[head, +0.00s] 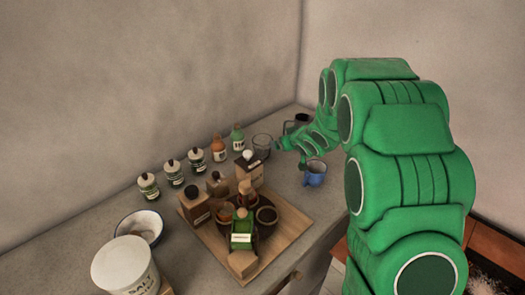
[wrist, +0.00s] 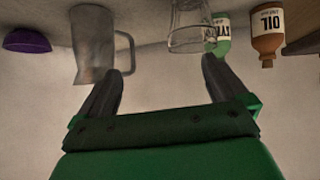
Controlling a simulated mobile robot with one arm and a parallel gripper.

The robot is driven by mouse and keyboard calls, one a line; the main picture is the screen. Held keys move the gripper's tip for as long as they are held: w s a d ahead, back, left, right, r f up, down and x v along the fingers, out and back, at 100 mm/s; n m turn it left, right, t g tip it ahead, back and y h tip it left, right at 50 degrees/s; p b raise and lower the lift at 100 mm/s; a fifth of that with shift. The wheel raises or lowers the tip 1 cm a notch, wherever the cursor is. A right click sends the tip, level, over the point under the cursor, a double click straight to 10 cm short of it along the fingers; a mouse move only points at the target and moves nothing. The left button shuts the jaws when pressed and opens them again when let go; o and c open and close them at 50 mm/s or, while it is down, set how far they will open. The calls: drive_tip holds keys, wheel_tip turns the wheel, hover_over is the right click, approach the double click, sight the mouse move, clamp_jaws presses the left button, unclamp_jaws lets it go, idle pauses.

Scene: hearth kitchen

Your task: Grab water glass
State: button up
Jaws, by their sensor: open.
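The clear water glass (head: 262,142) stands on the counter near the back wall, beside the green bottle. In the wrist view, which is upside down, the glass (wrist: 189,28) shows at the top, right of centre. My gripper (head: 281,146) is beside the glass, on its right in the head view. In the wrist view my gripper (wrist: 163,65) is open and empty. The glass lies beyond the fingertips, nearer the right finger. I cannot tell the exact gap.
A grey pitcher (wrist: 93,42) stands beyond the left finger, with a purple bowl (wrist: 27,40) farther left. An oil bottle (wrist: 266,35) and a green bottle (wrist: 220,38) stand close to the glass. A blue mug (head: 314,174) and a crowded wooden board (head: 270,258) are nearer the front.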

sight(258, 143)
drive_tip(key=shift+w+a+f+n+y, duration=0.2)
drive_tip(key=shift+w+a+f+y, duration=0.25)
drive_tip(key=shift+w+a+f, duration=0.95)
drive_tip(key=shift+w+a+f+n+y, duration=0.2)
drive_tip(key=shift+w+a+f+y, duration=0.2)
drive_tip(key=shift+w+a+f, duration=0.95)
drive_tip(key=shift+w+a+f+n+y, duration=0.2)
drive_tip(key=shift+w+a+f+y, duration=0.25)
drive_tip(key=shift+w+a+f, duration=0.95)
drive_tip(key=shift+s+a+r, duration=0.3)
drive_tip(key=shift+s, duration=0.1)
drive_tip(key=c, duration=0.9)
drive_tip(key=shift+o, duration=0.2)
